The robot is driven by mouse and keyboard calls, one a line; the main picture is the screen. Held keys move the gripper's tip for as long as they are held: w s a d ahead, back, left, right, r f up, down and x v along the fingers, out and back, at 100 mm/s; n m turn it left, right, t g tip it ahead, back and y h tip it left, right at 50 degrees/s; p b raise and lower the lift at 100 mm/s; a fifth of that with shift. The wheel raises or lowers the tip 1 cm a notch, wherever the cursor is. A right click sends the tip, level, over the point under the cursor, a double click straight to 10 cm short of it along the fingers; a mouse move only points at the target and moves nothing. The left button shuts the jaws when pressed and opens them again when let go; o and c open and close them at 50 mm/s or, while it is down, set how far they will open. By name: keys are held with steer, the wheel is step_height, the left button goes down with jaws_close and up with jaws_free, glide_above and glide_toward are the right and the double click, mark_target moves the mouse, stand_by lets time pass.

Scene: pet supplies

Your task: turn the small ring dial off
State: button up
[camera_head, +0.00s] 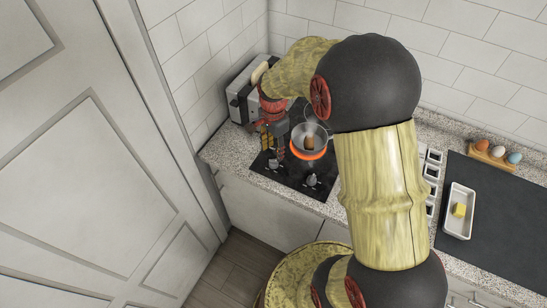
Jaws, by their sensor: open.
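The black hob (290,184) is set in the speckled counter. One ring (308,155) glows orange under a small grey pan with something brown in it. Two dials stand at the hob's front edge, a left dial (273,164) and a right dial (312,180). I cannot tell which one belongs to the small ring, nor read their settings. My gripper (272,146) is open and points down over the left side of the hob, just behind the left dial. I see nothing held in it. Its fingertips are small and partly dark against the hob, so contact is unclear.
A toaster (240,98) with bread stands against the left wall, close to my gripper. The pan (312,132) is just right of it. Eggs (498,151) and a white tray (447,212) with a yellow block are on the right. My arm hides the middle of the counter.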

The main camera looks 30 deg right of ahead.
mark_target(274, 160)
step_height(274, 160, down, 7)
steer(key=shift+r+b, duration=0.15)
steer(key=shift+b, duration=0.4)
steer(key=shift+c, duration=0.8)
jaws_close()
